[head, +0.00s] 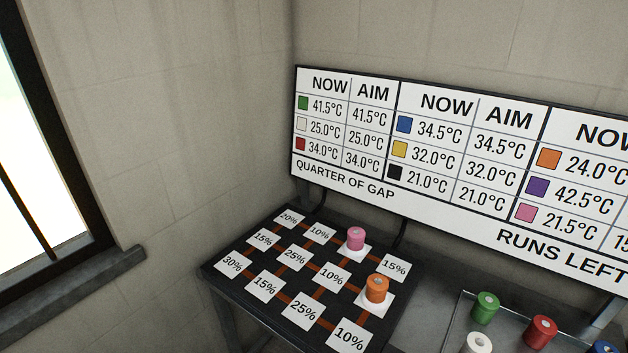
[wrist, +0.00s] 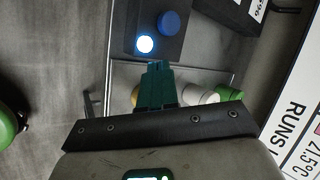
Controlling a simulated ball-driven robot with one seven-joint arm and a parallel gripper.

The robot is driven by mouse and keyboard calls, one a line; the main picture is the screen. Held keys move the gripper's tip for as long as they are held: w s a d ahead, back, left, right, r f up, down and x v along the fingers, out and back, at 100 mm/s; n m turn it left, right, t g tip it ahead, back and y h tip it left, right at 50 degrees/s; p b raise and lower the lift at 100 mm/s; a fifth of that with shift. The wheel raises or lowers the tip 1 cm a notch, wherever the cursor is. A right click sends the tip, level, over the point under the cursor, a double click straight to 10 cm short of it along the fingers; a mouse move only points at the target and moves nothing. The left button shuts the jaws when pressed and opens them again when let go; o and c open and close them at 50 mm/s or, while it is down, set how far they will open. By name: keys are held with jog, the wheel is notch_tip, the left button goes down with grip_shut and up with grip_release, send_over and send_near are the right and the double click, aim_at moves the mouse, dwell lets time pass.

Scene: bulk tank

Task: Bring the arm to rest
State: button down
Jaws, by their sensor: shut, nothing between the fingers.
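My gripper (wrist: 155,82) shows in the wrist view with its dark green fingers together and nothing between them. It is over the near edge of a tray that holds coloured cylinders. In the head view my gripper is not in view.
A black board (head: 264,279) with percent cards carries a pink cylinder (head: 356,238) and an orange cylinder (head: 376,289). Green (head: 485,308), red (head: 540,331) and white (head: 478,344) cylinders stand in a tray (head: 455,318). A sign (head: 450,160) hangs behind. A window (head: 40,150) is at left.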

jog(key=s+d+f+n+g, duration=0.2)
jog(key=s+n+g, duration=0.1)
jog(key=s+n, duration=0.6)
jog(key=s+d+f+n+g, duration=0.2)
jog(key=s+f+n+g, duration=0.1)
jog(key=s+n, duration=0.7)
jog(key=s, duration=0.3)
jog(key=shift+d+b, duration=0.4)
dwell(0.7)
